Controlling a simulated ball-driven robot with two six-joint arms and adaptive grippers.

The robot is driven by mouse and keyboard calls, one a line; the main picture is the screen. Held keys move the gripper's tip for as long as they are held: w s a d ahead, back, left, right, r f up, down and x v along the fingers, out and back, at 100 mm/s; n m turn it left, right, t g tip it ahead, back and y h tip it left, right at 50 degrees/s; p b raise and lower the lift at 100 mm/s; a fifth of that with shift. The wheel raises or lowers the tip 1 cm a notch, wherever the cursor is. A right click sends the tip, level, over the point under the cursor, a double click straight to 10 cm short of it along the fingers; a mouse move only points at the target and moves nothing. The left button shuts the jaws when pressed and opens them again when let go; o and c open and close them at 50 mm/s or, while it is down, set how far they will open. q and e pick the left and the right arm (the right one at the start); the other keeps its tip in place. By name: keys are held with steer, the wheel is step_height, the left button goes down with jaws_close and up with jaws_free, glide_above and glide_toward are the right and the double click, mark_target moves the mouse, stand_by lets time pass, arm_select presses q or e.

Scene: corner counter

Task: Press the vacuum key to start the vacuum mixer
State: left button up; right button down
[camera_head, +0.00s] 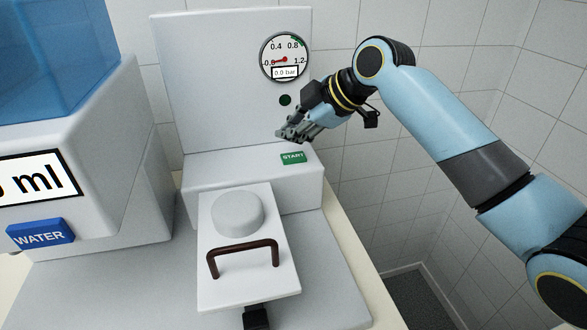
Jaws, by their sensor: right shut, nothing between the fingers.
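The vacuum mixer is the grey-white machine with a tall back panel (210,80) and a low front step. A green key marked START (293,158) sits on the step; I see no key labelled vacuum. Above, a round gauge (285,57) has its red needle to the left and a display reading 0.0 bar. A small dark green round spot (285,100) lies below the gauge. My right gripper (283,135) is shut and empty, with its fingertips just above and behind the START key, seemingly apart from it. My left gripper is not in view.
A white lid-like block (209,290) with a round boss and a brown handle (243,247) stands before the step. At left is a dispenser with a blue tank (50,60) and a blue WATER key (40,234). Tiled walls close off the back and right.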

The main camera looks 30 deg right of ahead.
mark_target(280, 154)
steer(key=shift+f+b, duration=0.35)
steer(key=shift+f, duration=0.6)
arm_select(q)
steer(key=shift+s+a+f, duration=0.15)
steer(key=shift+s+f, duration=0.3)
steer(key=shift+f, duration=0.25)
arm_select(e)
steer(key=shift+f, duration=0.15)
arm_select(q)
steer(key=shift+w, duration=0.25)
arm_select(e)
steer(key=shift+f, duration=0.4)
arm_select(q)
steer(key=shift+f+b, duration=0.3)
steer(key=shift+b, duration=0.05)
arm_select(e)
steer(key=shift+f, duration=0.45)
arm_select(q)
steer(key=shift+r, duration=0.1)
arm_select(e)
steer(key=shift+r, duration=0.1)
arm_select(q)
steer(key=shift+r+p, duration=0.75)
steer(key=shift+p, duration=0.1)
arm_select(e)
steer(key=shift+r, duration=0.8)
